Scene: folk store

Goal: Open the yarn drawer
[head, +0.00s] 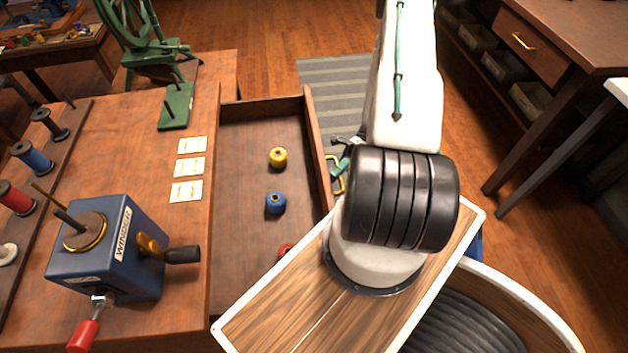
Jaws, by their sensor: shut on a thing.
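The yarn drawer (240,135) stands pulled out from the right side of the wooden table. A yellow yarn ball (278,157), a blue yarn ball (275,203) and a partly hidden red one (285,249) lie inside it. Its brass handle (340,186) is on the outer face of the drawer front (316,145). My gripper (338,166) is at this handle and shut on it; my arm hides much of the gripper. My arm and base cover the drawer's near right corner.
A blue winder (110,250) with a crank handle stands on the table, left of the drawer. Three cards (188,168), a green stand (177,107) and several spools (33,158) are also there. A grey striped rug (335,80) lies beyond. Another desk (560,35) stands at right.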

